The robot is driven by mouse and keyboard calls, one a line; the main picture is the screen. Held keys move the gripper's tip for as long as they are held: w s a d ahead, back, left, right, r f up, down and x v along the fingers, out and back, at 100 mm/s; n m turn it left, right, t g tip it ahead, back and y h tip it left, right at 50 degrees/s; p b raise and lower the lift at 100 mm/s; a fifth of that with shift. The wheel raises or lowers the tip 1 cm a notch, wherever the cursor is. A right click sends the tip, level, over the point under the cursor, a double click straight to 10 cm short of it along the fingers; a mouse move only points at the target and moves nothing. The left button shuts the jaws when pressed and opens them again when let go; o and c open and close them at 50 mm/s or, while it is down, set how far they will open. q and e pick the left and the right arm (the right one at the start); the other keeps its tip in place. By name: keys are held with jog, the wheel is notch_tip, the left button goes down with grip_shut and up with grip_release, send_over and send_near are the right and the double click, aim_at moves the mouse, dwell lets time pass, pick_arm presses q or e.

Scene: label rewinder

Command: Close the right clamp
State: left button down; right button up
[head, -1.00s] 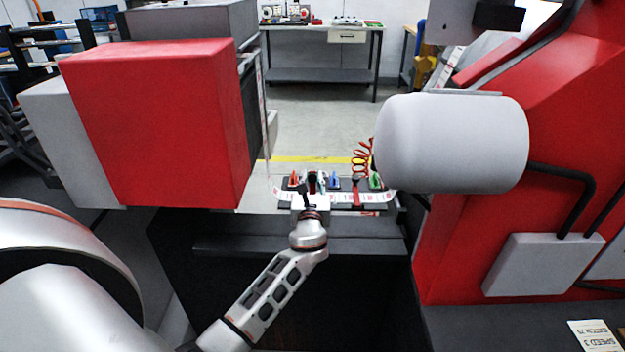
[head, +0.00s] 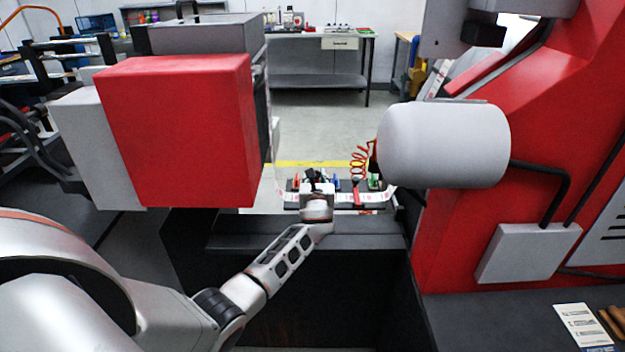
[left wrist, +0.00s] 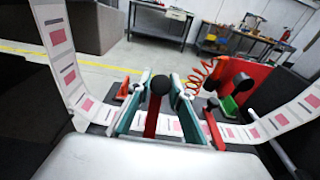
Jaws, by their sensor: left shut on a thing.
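My left gripper (head: 318,179) is at the label bar beyond the dark table edge. In the left wrist view its teal fingers (left wrist: 157,108) stand on either side of a red clamp lever with a black knob (left wrist: 159,85) and are shut on it. In the head view my gripper mostly hides this clamp. Another red clamp (head: 356,193) stands to its right on the white label strip (head: 378,196); it also shows in the left wrist view (left wrist: 215,131). My right gripper is in neither view.
A large red box (head: 180,130) stands at left. A grey cylinder (head: 445,145) juts from the red machine (head: 460,240) at right. Open floor lies beyond.

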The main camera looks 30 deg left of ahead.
aim_at(316, 180)
pick_arm(q)
jog(key=shift+w+a+f, duration=0.3)
jog(key=shift+w+a, duration=0.1)
jog(key=shift+w, duration=0.15)
jog(key=shift+w+a+f, duration=0.25)
jog(key=shift+w+a, duration=0.1)
jog(key=shift+w, duration=0.2)
jog(key=shift+w+a+f, duration=0.4)
jog(key=shift+w, duration=0.2)
jog(key=shift+w+a+f+g+p, duration=0.2)
jog(key=shift+w+f+g+p, duration=0.1)
jog(key=shift+f+g, duration=0.3)
jog(key=shift+w+a+f+p, duration=0.15)
jog(key=shift+w+f+p, duration=0.1)
jog(key=shift+f+p, duration=0.2)
jog(key=shift+w+f+g+h, duration=0.1)
jog(key=shift+f+g+h, duration=0.2)
jog(key=shift+h, duration=0.1)
jog(key=shift+a+f, duration=0.1)
jog(key=shift+f, duration=0.2)
jog(key=shift+w+f+g+h+p, duration=0.1)
jog(key=shift+f+g+h+p, duration=0.3)
jog(key=shift+f+g+p, duration=0.15)
jog(key=shift+w+f+g, duration=0.1)
jog(key=shift+f+g, duration=0.35)
jog(key=shift+a+h, duration=0.1)
jog(key=shift+h, duration=0.2)
